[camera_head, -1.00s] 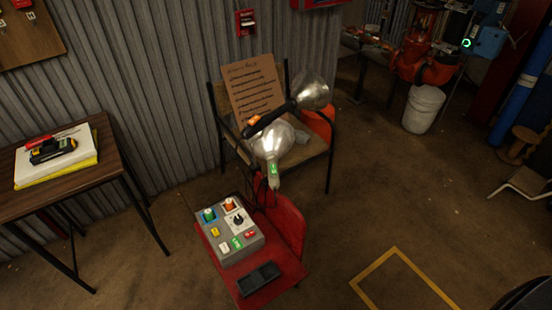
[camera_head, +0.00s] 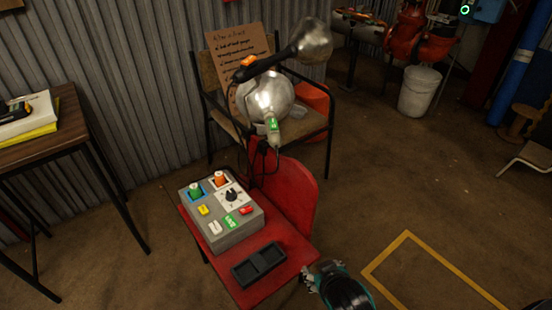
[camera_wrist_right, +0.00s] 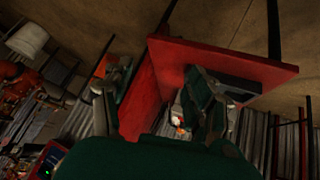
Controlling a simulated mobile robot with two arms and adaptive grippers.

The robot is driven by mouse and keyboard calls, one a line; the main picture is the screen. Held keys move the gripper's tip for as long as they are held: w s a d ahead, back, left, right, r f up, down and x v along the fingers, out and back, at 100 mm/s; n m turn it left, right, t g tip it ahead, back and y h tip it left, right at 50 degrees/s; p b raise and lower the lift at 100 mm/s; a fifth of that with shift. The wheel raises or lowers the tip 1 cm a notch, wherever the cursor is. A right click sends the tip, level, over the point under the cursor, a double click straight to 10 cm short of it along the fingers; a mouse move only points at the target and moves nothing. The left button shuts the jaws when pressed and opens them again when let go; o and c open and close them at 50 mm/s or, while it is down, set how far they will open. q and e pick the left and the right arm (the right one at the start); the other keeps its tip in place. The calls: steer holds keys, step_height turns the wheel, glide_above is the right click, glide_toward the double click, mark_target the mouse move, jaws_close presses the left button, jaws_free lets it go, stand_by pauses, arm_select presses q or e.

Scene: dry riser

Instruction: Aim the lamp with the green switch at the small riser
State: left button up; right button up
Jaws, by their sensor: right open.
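The lamp with the green switch (camera_head: 272,126) has a round silver head (camera_head: 265,96) and stands behind the grey control box, at a chair. A second lamp with an orange switch (camera_head: 247,62) crosses above it, its silver head (camera_head: 312,40) to the upper right. My right gripper (camera_head: 314,272) is at the bottom of the head view, right of the red seat's front edge and well below the lamps. Its fingers (camera_wrist_right: 155,105) are apart and empty in the right wrist view. I cannot pick out the small riser with certainty. My left gripper is not in view.
The grey control box (camera_head: 222,236) and a black tray (camera_head: 246,279) sit on the red seat (camera_head: 285,248). Red pipework (camera_head: 408,38) and a white bucket (camera_head: 419,92) are at the upper right. A wooden table (camera_head: 62,128) stands left. The floor at right is mostly clear.

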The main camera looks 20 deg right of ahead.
steer(key=w+r+t+h, duration=0.2)
steer(key=w+r+t, duration=0.3)
steer(key=w+r, duration=0.25)
steer(key=n+t+y, duration=0.1)
steer(key=t, duration=0.4)
glide_toward(276, 147)
steer(key=w, duration=0.3)
steer(key=w+d+b, duration=0.1)
steer(key=w, duration=0.3)
steer(key=w+b, duration=0.1)
steer(key=w, duration=0.2)
steer(key=shift+w+d, duration=0.3)
steer(key=shift+d, duration=0.1)
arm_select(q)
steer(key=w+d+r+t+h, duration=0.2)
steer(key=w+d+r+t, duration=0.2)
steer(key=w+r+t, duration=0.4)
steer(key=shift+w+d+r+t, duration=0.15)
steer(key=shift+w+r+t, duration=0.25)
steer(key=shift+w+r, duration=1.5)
arm_select(e)
steer(key=shift+w+d, duration=0.1)
steer(key=shift+w, duration=0.5)
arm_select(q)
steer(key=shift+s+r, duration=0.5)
arm_select(e)
jaws_close()
